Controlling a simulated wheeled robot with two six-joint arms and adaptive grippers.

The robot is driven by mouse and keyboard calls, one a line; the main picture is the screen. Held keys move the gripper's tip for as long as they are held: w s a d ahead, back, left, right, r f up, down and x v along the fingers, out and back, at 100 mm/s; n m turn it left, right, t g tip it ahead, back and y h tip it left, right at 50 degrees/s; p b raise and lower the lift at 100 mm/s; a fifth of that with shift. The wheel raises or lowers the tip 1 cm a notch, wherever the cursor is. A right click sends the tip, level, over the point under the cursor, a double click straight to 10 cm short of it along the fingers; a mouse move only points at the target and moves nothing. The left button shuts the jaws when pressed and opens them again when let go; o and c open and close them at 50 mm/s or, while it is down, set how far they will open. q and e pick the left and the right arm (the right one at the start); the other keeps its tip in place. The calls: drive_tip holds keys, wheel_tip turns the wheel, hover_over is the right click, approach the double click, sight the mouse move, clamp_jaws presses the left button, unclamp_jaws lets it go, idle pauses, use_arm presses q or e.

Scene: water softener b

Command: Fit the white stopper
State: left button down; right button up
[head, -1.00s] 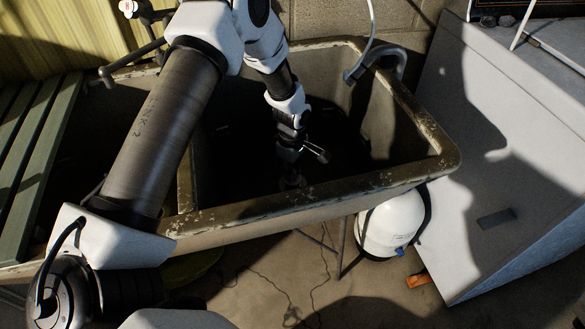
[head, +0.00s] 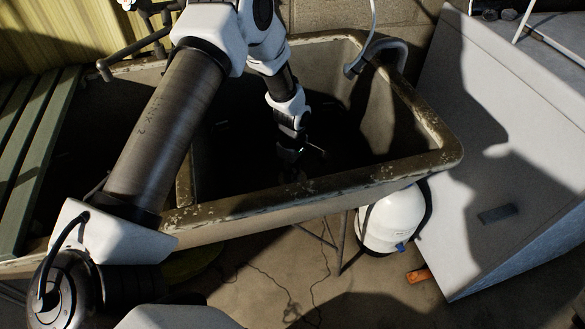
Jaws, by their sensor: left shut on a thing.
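My left arm reaches down into the right basin of the stone sink (head: 300,206). My left gripper (head: 292,170) is low in the dark of this basin, pointing down. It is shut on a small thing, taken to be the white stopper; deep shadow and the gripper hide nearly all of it. The drain hole and basin floor are lost in shadow, so I cannot tell whether the stopper touches them. My right gripper is not in view.
The basin's thick rim surrounds the arm, with a divider (head: 185,185) on its left. A grey curved pipe (head: 385,47) hangs over the back right corner. A white tank (head: 392,218) stands below the front rim, beside a large pale cabinet (head: 490,160).

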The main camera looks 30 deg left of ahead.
use_arm(q)
drive_tip(key=c, duration=0.9)
unclamp_jaws()
wheel_tip(320, 180, up, 12)
drive_tip(key=shift+f, duration=0.1)
